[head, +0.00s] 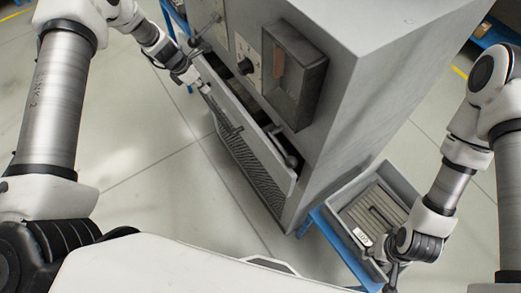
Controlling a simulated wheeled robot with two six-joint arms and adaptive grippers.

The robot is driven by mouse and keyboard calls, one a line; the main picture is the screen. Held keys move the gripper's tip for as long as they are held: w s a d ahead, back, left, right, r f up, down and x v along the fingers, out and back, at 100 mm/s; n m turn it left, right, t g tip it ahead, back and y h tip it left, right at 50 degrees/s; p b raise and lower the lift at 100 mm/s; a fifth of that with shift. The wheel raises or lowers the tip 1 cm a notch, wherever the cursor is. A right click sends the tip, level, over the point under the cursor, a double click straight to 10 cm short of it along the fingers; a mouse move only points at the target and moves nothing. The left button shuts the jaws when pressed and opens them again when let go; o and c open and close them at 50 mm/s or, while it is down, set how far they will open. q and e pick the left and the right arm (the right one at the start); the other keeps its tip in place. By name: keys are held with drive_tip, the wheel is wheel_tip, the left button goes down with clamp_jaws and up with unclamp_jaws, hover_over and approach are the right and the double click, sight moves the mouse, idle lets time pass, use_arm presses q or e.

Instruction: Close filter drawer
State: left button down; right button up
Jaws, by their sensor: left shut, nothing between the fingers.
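The filter drawer (252,168) is low in the grey cabinet (345,100). Its front has a dark perforated grille and a dark bar handle (227,124). The drawer front stands out from the cabinet face, and a dark gap shows behind its top edge. My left gripper (206,90) is shut and empty, at the upper left end of the drawer front, near its top edge. I cannot tell whether it touches the drawer. My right gripper (391,272) is at the lower right, beside a grey bin, away from the drawer; its fingers are too small and dark to read.
The grey bin (345,192) with ribbed contents and a white label stands on a blue support at the cabinet's right. The floor left of the drawer is clear.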

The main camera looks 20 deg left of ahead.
use_arm(q)
drive_tip(key=s+d+f+n+g+h+b, duration=0.2)
drive_tip(key=s+d+h+b, duration=0.3)
drive_tip(key=s+d, duration=0.4)
drive_tip(key=s+d+f+n+g+h+b, duration=0.15)
drive_tip(key=s+d+h+b, duration=0.4)
drive_tip(key=s, duration=0.55)
drive_tip(key=n+t+h+b, duration=0.2)
drive_tip(key=n+h+b, duration=0.3)
drive_tip(key=b, duration=0.6)
approach(288, 188)
drive_tip(key=s+d, duration=0.2)
drive_tip(key=s, duration=0.1)
drive_tip(key=shift+n+y, duration=0.35)
drive_tip(key=shift+y, duration=0.1)
drive_tip(key=w+d, duration=0.1)
drive_tip(key=d, duration=0.1)
drive_tip(key=w+d+p, duration=0.1)
drive_tip(key=w+d, duration=0.1)
drive_tip(key=shift+w+r, duration=0.2)
drive_tip(key=shift+w, duration=0.05)
